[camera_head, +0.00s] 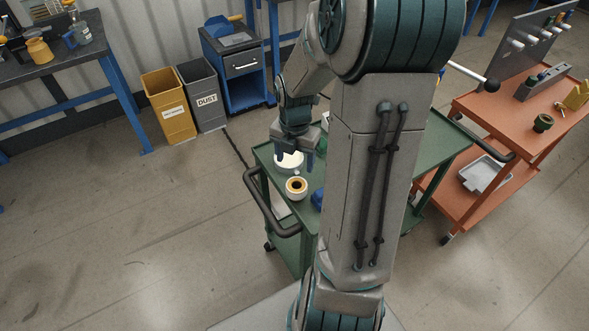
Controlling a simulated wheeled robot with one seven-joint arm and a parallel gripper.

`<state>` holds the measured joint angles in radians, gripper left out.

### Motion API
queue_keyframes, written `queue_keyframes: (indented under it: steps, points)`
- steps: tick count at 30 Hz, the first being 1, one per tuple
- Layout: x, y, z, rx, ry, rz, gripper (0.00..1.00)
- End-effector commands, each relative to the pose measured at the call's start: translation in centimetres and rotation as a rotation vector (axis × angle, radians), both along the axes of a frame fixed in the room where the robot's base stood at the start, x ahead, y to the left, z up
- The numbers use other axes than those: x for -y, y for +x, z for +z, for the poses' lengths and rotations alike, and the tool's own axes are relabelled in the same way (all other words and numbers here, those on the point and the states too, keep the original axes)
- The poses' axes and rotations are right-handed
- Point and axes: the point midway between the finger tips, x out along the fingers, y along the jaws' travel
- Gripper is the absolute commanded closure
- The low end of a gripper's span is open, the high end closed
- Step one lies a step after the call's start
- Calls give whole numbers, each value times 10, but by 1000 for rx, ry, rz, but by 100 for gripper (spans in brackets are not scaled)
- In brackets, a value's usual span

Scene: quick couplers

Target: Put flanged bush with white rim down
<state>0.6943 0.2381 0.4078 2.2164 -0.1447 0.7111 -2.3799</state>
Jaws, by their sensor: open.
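My gripper (295,160) points down over the left end of the green cart (262,153), its fingers apart. A pale round piece (289,163) with a white top sits between and below the fingers; I cannot tell whether they touch it. Just in front of it, a short round piece (296,187) with a white rim, a yellowish ring and a dark centre stands upright on the cart. It is clear of the fingers. Either could be the flanged bush with white rim; the view is too small to be sure.
My arm hides the middle of the green cart. A blue item (317,199) shows partly beside the arm. The cart's black handle (268,205) is at its left end. An orange cart (490,115) stands right; yellow (170,107) and grey (204,98) bins stand behind.

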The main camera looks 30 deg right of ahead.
Motion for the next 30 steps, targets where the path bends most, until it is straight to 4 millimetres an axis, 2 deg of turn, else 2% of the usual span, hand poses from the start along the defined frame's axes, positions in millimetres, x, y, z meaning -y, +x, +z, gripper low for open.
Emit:
queue_keyframes:
  steps: [1,7,11,20,30]
  points:
    - [1,1,8,4,-2,-1,34]
    - [-2,-1,22,2,-5,-23,34]
    - [-12,-6,34,15,-25,-154,34]
    - [-50,-36,77,107,-54,-759,34]
    - [-90,-81,115,208,66,-1481,34]
